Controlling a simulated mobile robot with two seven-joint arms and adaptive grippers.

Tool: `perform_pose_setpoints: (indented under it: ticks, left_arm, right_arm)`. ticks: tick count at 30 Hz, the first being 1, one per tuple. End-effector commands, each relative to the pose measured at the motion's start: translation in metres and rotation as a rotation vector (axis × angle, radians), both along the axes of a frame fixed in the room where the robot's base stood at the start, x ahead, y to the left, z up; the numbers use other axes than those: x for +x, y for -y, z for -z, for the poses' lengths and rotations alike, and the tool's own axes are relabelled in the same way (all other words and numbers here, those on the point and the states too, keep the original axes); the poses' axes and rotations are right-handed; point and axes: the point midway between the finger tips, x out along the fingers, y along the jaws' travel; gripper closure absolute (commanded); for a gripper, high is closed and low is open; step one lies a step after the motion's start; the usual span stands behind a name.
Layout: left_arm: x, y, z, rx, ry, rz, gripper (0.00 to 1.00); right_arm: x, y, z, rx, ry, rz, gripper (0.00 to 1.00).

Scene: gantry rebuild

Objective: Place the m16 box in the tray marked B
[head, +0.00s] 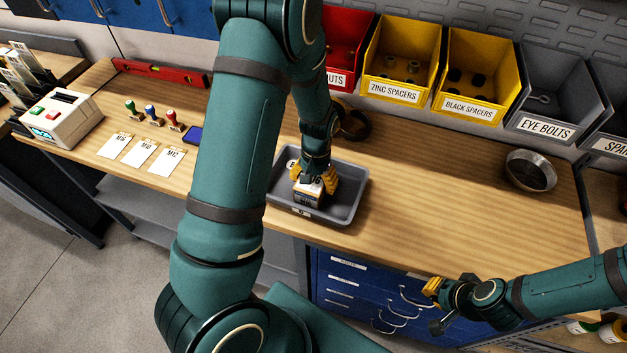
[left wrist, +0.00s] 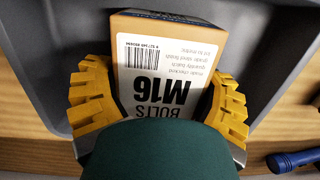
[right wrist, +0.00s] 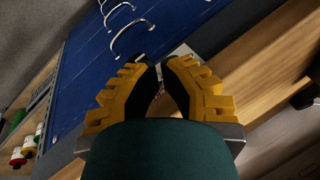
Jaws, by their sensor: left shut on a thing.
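The M16 box (head: 309,196), white and orange-brown with black lettering, is inside the grey tray (head: 352,206) or just over its floor; I cannot tell whether it touches. Its M16 label shows in the left wrist view (left wrist: 170,70). My left gripper (head: 316,182) is shut on the box, with a yellow finger on each side. A small white label on the tray's far left corner is partly hidden and too small to read surely. My right gripper (right wrist: 160,68) is empty, its fingertips close together, in front of the bench's blue drawers.
Three white cards (head: 140,153), stamps (head: 150,112) and a label printer (head: 62,119) stand left of the tray. A round metal dish (head: 530,171) is at the right. Labelled bins (head: 402,60) line the back.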

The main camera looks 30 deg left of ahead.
Motion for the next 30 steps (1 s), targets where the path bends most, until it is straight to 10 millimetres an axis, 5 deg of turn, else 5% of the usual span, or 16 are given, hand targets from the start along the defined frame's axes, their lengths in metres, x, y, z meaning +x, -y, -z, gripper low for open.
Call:
perform_pose_setpoints:
  ticks: [2,3,5,17,30]
  left_arm:
    - [0.0,0.0,0.003,0.0,0.001,0.0,0.69]
    - [0.0,0.0,0.003,0.0,0.0,0.0,0.2]
    - [0.0,0.0,0.003,0.0,0.0,0.0,0.0]
    - [0.001,0.0,-0.004,0.0,0.002,0.0,0.0]
    - [0.011,0.0,-0.087,0.0,0.005,0.001,0.0]
  right_arm:
    - [0.0,0.0,0.003,0.0,0.0,0.0,1.0]
    - [0.0,0.0,0.003,0.0,0.0,0.0,1.0]
    - [0.0,0.0,0.002,0.0,0.0,0.0,1.0]
    - [0.0,0.0,-0.001,0.0,0.0,0.0,1.0]
    - [0.0,0.0,-0.008,0.001,0.0,-0.001,1.0]
